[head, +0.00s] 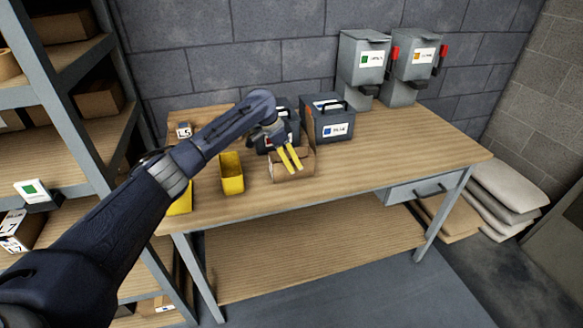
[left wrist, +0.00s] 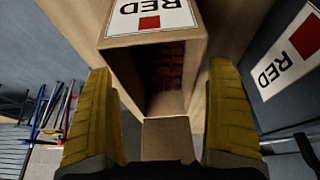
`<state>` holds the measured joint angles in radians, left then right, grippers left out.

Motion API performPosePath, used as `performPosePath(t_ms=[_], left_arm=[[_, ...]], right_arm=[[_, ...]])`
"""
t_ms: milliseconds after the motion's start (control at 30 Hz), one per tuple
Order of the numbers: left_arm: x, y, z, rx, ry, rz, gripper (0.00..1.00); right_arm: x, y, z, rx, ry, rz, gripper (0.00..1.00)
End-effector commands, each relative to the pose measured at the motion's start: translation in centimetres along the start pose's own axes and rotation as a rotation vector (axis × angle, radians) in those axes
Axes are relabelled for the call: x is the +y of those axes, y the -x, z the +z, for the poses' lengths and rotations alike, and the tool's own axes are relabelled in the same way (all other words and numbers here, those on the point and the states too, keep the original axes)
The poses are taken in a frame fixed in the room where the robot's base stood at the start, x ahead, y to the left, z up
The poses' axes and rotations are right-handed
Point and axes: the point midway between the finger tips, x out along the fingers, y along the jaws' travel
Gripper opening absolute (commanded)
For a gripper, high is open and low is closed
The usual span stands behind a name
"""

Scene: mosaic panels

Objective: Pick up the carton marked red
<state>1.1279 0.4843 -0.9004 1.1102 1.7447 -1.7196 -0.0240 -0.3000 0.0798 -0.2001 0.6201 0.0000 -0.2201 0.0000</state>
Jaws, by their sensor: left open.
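The carton marked red (left wrist: 150,42) is a brown cardboard box with a white label reading RED and a red square. Its near end is open, with a flap hanging down and dark red items inside. In the head view the carton (head: 307,163) is on the workbench near its front edge, partly hidden by my gripper. My left gripper (head: 292,168) is over it with yellow fingers apart. In the left wrist view the open fingers (left wrist: 160,72) are on either side of the carton, with gaps visible. My right gripper is in neither view.
A dark bin labelled RED (left wrist: 285,65) is close on the right in the wrist view. A blue-labelled dark bin (head: 331,118) and a yellow bin (head: 231,174) flank the carton on the workbench (head: 400,150). Grey dispensers (head: 363,65) stand behind. The bench's right part is clear.

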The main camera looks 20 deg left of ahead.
Motion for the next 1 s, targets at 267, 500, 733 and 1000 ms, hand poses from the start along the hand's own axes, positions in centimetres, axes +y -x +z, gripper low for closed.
performPosePath(t_ms=[267, 500, 733, 1000], left_arm=[[-0.04, -1.42, 0.02, 0.000, 0.000, -0.001, 0.89], [-0.03, -1.39, 0.02, 0.000, 0.000, -0.001, 0.73], [-0.04, -1.38, 0.01, 0.000, 0.000, -0.001, 0.46], [-0.04, -1.36, 0.01, 0.000, 0.000, -0.001, 0.14]], right_arm=[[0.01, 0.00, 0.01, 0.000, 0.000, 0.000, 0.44], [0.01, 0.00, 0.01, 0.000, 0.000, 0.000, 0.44], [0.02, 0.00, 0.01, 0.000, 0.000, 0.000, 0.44], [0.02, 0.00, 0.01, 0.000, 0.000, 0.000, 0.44]])
